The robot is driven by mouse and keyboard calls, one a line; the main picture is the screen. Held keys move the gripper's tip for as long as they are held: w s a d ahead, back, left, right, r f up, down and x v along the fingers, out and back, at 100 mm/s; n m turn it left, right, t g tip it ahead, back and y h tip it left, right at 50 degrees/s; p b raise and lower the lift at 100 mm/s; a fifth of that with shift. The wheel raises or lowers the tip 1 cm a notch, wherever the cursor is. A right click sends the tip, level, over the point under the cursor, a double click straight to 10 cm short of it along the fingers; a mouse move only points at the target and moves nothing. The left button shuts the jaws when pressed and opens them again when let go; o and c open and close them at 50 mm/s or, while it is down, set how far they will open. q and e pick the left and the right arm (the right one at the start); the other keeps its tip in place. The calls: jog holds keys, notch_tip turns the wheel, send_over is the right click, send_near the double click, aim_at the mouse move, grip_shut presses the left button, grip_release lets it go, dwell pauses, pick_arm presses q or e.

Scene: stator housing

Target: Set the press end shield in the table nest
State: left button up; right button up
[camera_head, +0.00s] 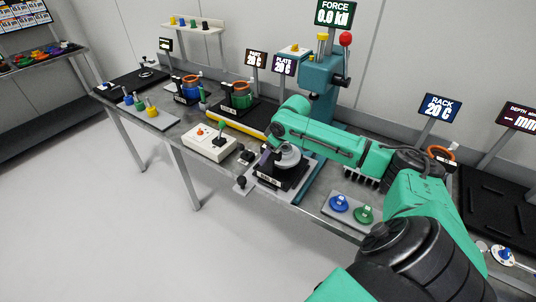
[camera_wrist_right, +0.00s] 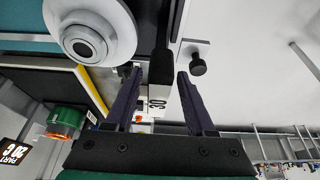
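The grey round end shield (camera_head: 289,158) with a dark central bore sits at the black press fixture (camera_head: 284,180), under my right arm. It shows large at the top left of the right wrist view (camera_wrist_right: 90,28). My right gripper (camera_head: 264,158) is beside it; in the right wrist view its two dark fingers (camera_wrist_right: 158,73) are spread apart with nothing gripped between them. The shield lies to the left of the fingers there. I cannot clearly tell which spot is the table nest. My left gripper is not in view.
The teal press (camera_head: 320,78) stands behind the fixture. A black knob (camera_head: 241,182) sits at the bench's front edge. A control box (camera_head: 208,143) is to the left; a tray with blue and green parts (camera_head: 340,204) is to the right. The floor in front is clear.

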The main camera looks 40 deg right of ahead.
jog(key=shift+d+r, duration=0.1)
jog(key=shift+r, duration=0.2)
jog(key=b+v, duration=0.2)
jog(key=v, duration=0.8)
jog(key=shift+s+d+r+b, duration=0.1)
jog(key=shift+s+r+b, duration=0.15)
jog(key=shift+b, duration=0.15)
jog(key=shift+s+r, duration=0.1)
jog(key=shift+r, duration=0.35)
